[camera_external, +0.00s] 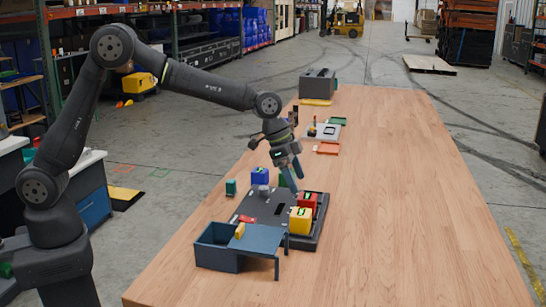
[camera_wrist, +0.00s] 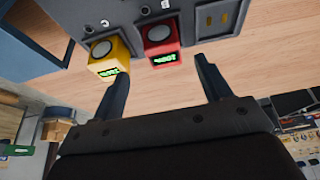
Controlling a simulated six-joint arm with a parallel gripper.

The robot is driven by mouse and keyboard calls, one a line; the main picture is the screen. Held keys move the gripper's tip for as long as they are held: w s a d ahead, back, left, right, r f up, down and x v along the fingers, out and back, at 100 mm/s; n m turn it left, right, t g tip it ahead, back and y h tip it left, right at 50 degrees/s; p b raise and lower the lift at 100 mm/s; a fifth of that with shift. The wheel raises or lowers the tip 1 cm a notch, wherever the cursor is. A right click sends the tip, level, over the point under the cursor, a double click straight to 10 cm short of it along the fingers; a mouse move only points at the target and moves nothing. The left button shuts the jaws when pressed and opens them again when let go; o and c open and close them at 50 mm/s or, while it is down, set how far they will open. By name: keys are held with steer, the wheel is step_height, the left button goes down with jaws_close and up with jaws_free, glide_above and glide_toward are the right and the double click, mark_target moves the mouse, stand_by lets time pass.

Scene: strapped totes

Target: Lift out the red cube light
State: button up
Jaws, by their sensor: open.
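The red cube light (camera_external: 309,200) sits in the dark grey tote panel (camera_external: 262,208), at its right side, behind the yellow cube light (camera_external: 300,221). In the wrist view the red cube light (camera_wrist: 160,42) has a round grey disc and a green lit display, and the yellow cube light (camera_wrist: 108,52) is left of it. My gripper (camera_external: 295,184) is above the panel near the red cube. In the wrist view its fingers (camera_wrist: 161,67) are spread and empty, with the red cube beyond and between the tips. No contact shows.
A blue-grey open box (camera_external: 216,250) with a table-like lid stands at the panel's near edge. A grey bin (camera_external: 317,84) is far back. The right side of the wooden table (camera_external: 410,210) is clear.

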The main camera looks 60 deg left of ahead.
mark_target(306, 196)
steer(key=x, duration=0.8)
steer(key=shift+w, duration=0.3)
steer(key=shift+r, duration=0.1)
steer(key=c, duration=1.3)
